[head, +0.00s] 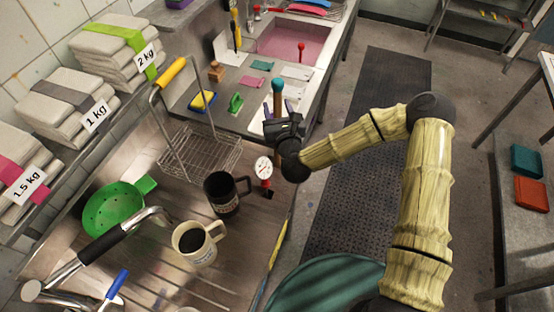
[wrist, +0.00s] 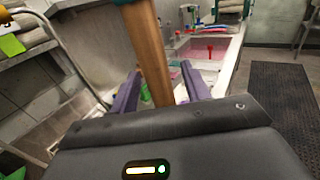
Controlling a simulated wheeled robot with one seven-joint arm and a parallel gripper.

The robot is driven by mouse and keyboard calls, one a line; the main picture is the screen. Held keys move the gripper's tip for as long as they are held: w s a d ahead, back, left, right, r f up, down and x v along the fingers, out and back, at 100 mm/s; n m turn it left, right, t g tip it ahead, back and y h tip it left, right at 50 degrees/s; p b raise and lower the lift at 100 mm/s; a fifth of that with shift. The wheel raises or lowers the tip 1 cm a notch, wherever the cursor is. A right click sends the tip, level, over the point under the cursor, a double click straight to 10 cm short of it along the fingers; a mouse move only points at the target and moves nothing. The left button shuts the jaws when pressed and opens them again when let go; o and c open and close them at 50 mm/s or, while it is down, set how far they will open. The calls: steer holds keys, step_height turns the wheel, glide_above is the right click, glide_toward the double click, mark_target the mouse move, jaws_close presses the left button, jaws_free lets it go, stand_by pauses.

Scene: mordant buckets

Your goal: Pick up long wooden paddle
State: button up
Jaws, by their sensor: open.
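The long wooden paddle (head: 277,98) shows in the head view as an upright wooden shaft with a teal end, just beyond my gripper (head: 276,108). Its lower part is hidden behind the gripper. In the wrist view the brown wooden shaft (wrist: 149,45) rises between the two purple fingers of my gripper (wrist: 161,84), leaning slightly, nearer the left finger. The fingers are open, with a gap visible on the right side of the shaft. Whether the left finger touches it I cannot tell.
A wire basket (head: 212,152), a black mug (head: 224,202), a cream mug (head: 194,250), a dial gauge (head: 263,168) and a green colander (head: 113,209) stand on the metal counter left of my arm. A pink-filled sink (head: 290,44) lies beyond. The floor mat (head: 370,160) is clear.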

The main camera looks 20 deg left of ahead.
jaws_close()
steer(key=shift+r, duration=0.1)
step_height(320, 180, up, 28)
steer(key=b, duration=0.6)
steer(key=shift+b, duration=0.3)
steer(key=shift+r, duration=0.1)
stand_by(0.3)
